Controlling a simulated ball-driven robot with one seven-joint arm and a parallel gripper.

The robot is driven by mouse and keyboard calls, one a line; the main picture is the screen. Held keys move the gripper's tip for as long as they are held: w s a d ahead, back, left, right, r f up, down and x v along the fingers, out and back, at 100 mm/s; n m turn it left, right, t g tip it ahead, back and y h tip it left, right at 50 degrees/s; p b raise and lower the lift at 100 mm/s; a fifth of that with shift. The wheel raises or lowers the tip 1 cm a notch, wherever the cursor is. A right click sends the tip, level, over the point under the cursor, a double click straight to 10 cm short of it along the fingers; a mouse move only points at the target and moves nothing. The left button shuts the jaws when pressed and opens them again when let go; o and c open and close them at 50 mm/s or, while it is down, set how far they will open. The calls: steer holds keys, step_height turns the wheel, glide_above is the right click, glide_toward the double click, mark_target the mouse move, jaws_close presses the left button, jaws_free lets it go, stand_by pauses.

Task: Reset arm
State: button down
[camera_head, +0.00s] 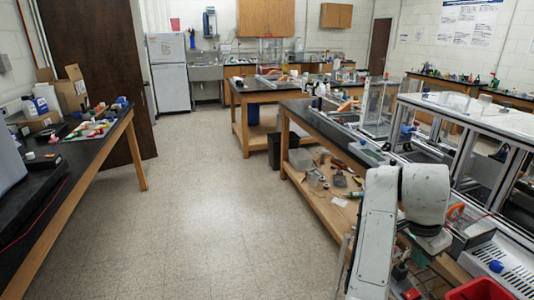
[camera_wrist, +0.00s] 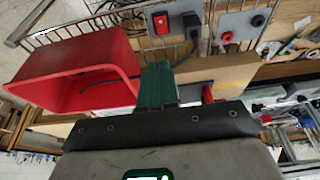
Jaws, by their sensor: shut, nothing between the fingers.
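My white arm (camera_head: 385,220) shows at the lower right of the head view, bent beside the extrusion frame (camera_head: 480,130). In the wrist view my gripper (camera_wrist: 157,72) has dark green fingers set together, shut and empty. A red bin (camera_wrist: 45,88) lies to the left of the fingers in the wrist view, its rim close beside them in the picture. I cannot tell whether they touch. The red bin also shows at the bottom right of the head view (camera_head: 482,290). I cannot make out my fingertips in the head view.
A wire rack (camera_wrist: 100,28) carries a box with a red switch (camera_wrist: 160,22) and a grey panel with a red button (camera_wrist: 228,37). Workbenches (camera_head: 320,120) line the right; a black-topped table (camera_head: 90,150) stands left. The floor (camera_head: 200,200) between is clear.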

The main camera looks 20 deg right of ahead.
steer(key=s+f+n, duration=0.4)
steer(key=s+f, duration=0.1)
steer(key=f, duration=0.3)
steer(key=s+a+f+n+y, duration=0.1)
steer(key=s+a+f+n, duration=0.5)
steer(key=s, duration=0.4)
steer(key=s+a+f+n+y, duration=0.2)
steer(key=s+a+f+n, duration=0.5)
steer(key=s+a, duration=0.3)
steer(key=shift+s+a+f+t+y, duration=0.15)
steer(key=shift+s+f+t+y, duration=0.2)
steer(key=shift+f, duration=0.2)
steer(key=shift+f, duration=0.1)
